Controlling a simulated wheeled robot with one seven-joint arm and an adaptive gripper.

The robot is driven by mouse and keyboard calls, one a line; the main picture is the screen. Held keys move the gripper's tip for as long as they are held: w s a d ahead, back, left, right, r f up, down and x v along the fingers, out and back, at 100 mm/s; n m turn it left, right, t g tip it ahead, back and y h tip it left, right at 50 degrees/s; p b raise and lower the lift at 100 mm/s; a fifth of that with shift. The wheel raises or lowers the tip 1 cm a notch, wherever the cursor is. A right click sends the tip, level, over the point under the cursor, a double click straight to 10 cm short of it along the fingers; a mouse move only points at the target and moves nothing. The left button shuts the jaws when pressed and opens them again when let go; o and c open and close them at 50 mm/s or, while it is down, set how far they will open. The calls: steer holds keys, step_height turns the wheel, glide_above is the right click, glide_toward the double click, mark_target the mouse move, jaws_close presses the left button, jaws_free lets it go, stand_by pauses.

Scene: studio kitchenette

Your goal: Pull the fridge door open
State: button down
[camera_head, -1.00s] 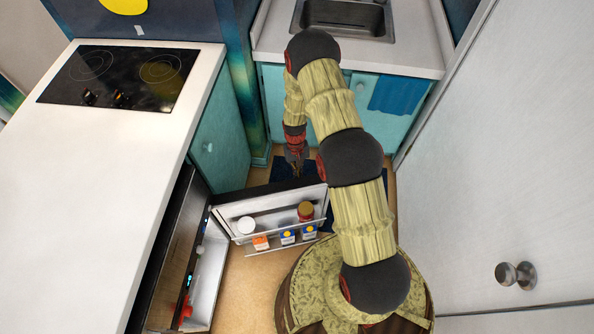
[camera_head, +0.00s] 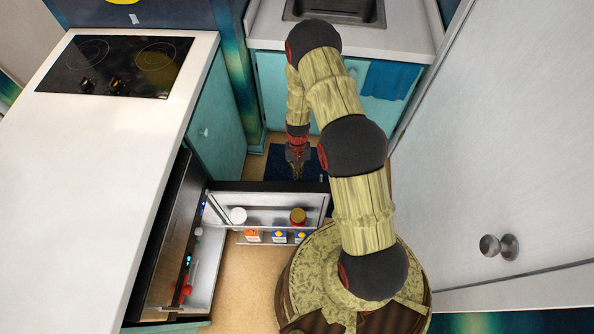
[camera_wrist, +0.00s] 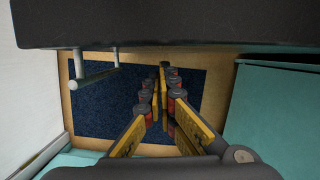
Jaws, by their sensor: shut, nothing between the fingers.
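The fridge door (camera_head: 275,215) stands wide open, out to the right from the fridge (camera_head: 206,265) under the left counter. Its inner shelves, with jars and cartons, face my base. My gripper (camera_head: 297,176) is beyond the door, on its outer side, pointing down close to its top edge. In the wrist view my gripper (camera_wrist: 162,92) is shut and empty. The door's dark top edge (camera_wrist: 150,28) spans the top of that view. The bar handle (camera_wrist: 94,77) is left of the fingers, apart from them.
The white counter (camera_head: 95,190) with a black cooktop (camera_head: 115,65) is at left. The sink cabinet (camera_head: 390,92) is at the back. A large white door with a knob (camera_head: 498,247) is at right. A dark blue mat (camera_head: 275,165) lies on the floor below my gripper.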

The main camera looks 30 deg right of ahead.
steer(key=v, duration=1.2)
steer(key=shift+w, duration=0.2)
steer(key=shift+s+f, duration=0.15)
